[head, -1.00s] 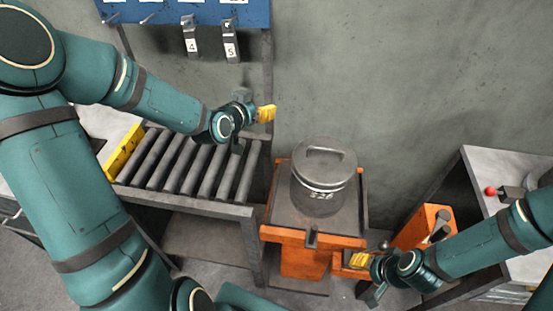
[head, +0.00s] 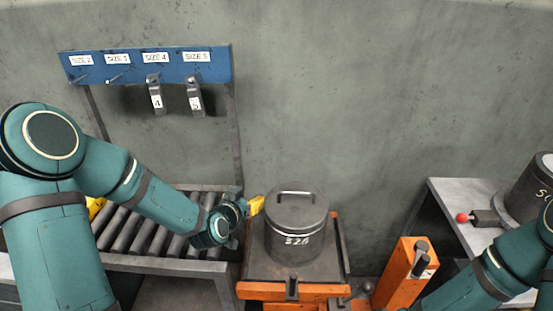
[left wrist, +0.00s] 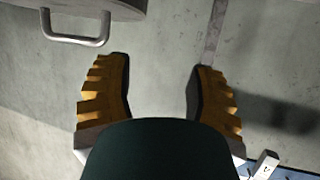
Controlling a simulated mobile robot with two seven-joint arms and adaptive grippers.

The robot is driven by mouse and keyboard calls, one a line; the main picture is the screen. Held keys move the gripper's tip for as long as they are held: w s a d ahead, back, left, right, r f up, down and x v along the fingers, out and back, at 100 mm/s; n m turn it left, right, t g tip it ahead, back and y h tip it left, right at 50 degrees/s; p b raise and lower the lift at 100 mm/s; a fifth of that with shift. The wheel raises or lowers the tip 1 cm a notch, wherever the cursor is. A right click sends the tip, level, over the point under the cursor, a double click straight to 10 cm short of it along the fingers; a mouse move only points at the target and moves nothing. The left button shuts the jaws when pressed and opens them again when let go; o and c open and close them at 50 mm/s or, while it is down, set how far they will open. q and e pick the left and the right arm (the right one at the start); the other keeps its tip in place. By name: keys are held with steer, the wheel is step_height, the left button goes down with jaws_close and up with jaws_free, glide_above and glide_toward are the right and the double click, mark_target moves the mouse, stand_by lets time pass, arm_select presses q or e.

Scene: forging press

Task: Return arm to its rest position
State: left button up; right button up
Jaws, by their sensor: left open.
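My left gripper (head: 254,206) is open and empty, beside the left edge of a dark round die (head: 296,225) in the head view. In the left wrist view its two yellow ribbed fingers (left wrist: 162,68) stand wide apart with only wall behind them. The die has a handle on top and a white marking on its side. It stands on the top plate of an orange cart (head: 343,263). Part of the die and its handle (left wrist: 75,42) shows in the left wrist view's top left corner. My right arm enters at the lower right; its gripper is out of frame.
A roller table (head: 222,267) lies under my left arm. A blue board (head: 215,64) on the wall holds two numbered hanging pieces (head: 195,97). At right, a grey table (head: 445,200) carries a red-knobbed part (head: 463,217) and another dark die (head: 522,190). The wall above the cart is clear.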

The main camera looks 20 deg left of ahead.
arm_select(q)
steer(key=s+d+f+n+g+h, duration=0.1)
steer(key=s+d+f+g, duration=0.4)
steer(key=f, duration=0.4)
steer(key=s+d+f+n+g+h, duration=0.1)
steer(key=s+d+f+g, duration=0.15)
steer(key=s+f, duration=0.5)
steer(key=s+d+f+n+g+h, duration=0.1)
steer(key=s+d+f+g, duration=0.2)
steer(key=s, duration=0.4)
steer(key=s+d+f+n+g, duration=0.1)
steer(key=s+d+f+g, duration=0.15)
steer(key=s+f, duration=0.45)
steer(key=w+d+r+m+t, duration=0.1)
steer(key=w+r, duration=0.4)
steer(key=w, duration=0.1)
steer(key=shift+d+r+m+t+b, duration=0.2)
steer(key=shift+r+m+t+b, duration=0.1)
steer(key=shift+b, duration=0.1)
arm_select(e)
steer(key=shift+s+a+f, duration=0.1)
steer(key=shift+a+f, duration=0.05)
steer(key=shift+f, duration=0.3)
steer(key=shift+s+a+f, duration=0.1)
steer(key=shift+f, duration=0.3)
arm_select(q)
steer(key=shift+c, duration=0.8)
arm_select(e)
steer(key=shift+c, duration=0.9)
steer(key=shift+d, duration=0.1)
